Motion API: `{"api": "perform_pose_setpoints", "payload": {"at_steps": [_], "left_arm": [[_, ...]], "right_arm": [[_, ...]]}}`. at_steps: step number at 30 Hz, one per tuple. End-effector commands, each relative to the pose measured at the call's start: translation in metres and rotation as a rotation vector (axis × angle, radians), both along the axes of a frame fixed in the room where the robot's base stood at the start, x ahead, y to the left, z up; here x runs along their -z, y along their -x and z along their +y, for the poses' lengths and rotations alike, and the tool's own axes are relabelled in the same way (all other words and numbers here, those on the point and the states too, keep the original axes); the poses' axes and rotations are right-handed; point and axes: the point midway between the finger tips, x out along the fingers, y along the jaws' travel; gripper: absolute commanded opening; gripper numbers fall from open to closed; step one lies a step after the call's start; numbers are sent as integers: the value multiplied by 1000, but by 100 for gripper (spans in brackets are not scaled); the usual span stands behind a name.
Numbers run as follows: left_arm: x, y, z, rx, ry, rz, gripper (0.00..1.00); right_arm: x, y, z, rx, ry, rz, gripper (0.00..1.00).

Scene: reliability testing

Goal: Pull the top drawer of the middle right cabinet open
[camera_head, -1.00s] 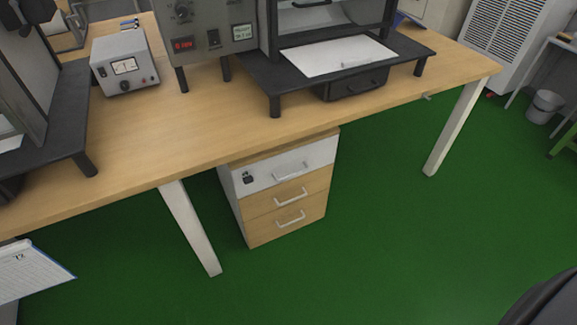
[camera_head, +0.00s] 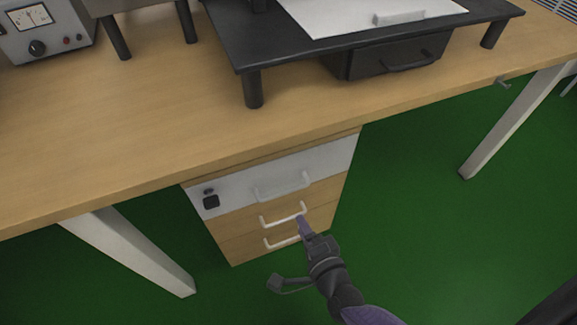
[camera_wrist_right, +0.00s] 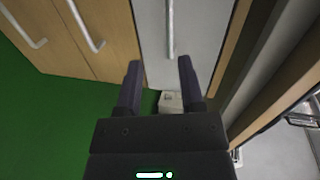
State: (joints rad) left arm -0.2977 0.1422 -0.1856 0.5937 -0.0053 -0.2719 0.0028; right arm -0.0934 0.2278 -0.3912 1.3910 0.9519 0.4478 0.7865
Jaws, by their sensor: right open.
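The cabinet under the desk has a white top drawer (camera_head: 240,186) with a light handle (camera_head: 284,187) and a dark lock at its left. The top drawer looks closed. In the right wrist view the white drawer front (camera_wrist_right: 199,40) lies sideways, and its handle (camera_wrist_right: 170,30) shows just beyond and between the fingertips. My right gripper (camera_head: 303,222) is open and empty. In the head view it overlaps the right side of the wooden drawers, below the top handle. It also shows in the right wrist view (camera_wrist_right: 160,68), apart from the handle. My left gripper is not in view.
Two wooden drawers with white handles, the middle one (camera_head: 283,218) and a lower one, sit below. The desk top (camera_head: 150,130) overhangs the cabinet. White desk legs (camera_head: 135,250) stand at either side. The green floor (camera_head: 450,250) to the right is clear.

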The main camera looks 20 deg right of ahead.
Motion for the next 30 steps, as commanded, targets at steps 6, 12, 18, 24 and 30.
{"api": "perform_pose_setpoints", "payload": {"at_steps": [6,12,18,24,30], "left_arm": [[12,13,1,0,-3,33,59],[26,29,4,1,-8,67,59],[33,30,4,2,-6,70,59],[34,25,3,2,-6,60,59],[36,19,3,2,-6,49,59]], "right_arm": [[1,-29,3,33,-72,-33,49],[13,-76,5,31,-68,-29,49],[15,-99,6,30,-65,-27,49],[13,-103,6,29,-63,-28,49],[13,-103,6,29,-63,-28,30]]}}
